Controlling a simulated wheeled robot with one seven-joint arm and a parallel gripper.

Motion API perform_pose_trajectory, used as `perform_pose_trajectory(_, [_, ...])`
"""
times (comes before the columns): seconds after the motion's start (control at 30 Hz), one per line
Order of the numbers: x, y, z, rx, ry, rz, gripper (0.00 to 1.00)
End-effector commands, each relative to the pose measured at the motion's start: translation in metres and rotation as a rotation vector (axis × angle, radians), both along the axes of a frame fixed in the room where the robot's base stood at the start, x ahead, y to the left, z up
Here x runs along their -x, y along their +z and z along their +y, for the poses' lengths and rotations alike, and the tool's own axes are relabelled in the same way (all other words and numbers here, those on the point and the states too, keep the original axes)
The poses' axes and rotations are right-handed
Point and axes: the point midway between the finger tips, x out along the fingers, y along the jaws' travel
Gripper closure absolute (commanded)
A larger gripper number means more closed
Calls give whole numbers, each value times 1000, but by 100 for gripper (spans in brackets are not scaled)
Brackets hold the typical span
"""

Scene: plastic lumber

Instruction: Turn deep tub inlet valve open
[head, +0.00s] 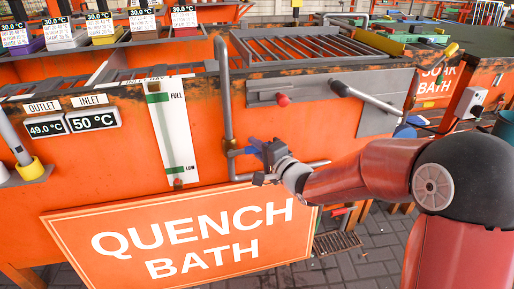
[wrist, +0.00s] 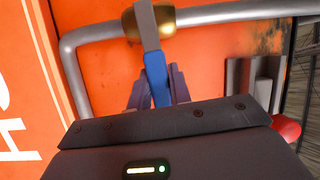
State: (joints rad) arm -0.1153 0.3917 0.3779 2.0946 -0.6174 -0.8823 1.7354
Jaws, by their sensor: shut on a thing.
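A valve with a brass body (head: 231,152) sits on a grey vertical pipe (head: 226,100) on the front of the orange bath. In the wrist view the brass body (wrist: 153,22) is at the top, on the grey pipe (wrist: 225,18). Its lever is bare grey metal near the body, with a blue grip (wrist: 157,78) at the outer end. The lever stands roughly across the pipe. My gripper (head: 261,150) is shut on the blue grip, its fingers (wrist: 158,88) on either side of it. The fingers hide the grip's outer end.
A QUENCH BATH sign (head: 190,235) stands just below my gripper. A level gauge (head: 172,130) and OUTLET and INLET displays (head: 75,123) are to the left.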

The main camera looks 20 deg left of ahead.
Motion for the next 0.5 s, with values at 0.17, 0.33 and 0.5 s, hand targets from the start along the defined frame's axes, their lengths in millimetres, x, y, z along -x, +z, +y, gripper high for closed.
perform_pose_trajectory(0.17, [1, 13, 1, 110, 1, -66, 100])
perform_pose_trajectory(0.33, [3, 24, 4, 243, 2, -149, 100])
perform_pose_trajectory(0.5, [6, 32, 8, 380, 2, -234, 100])
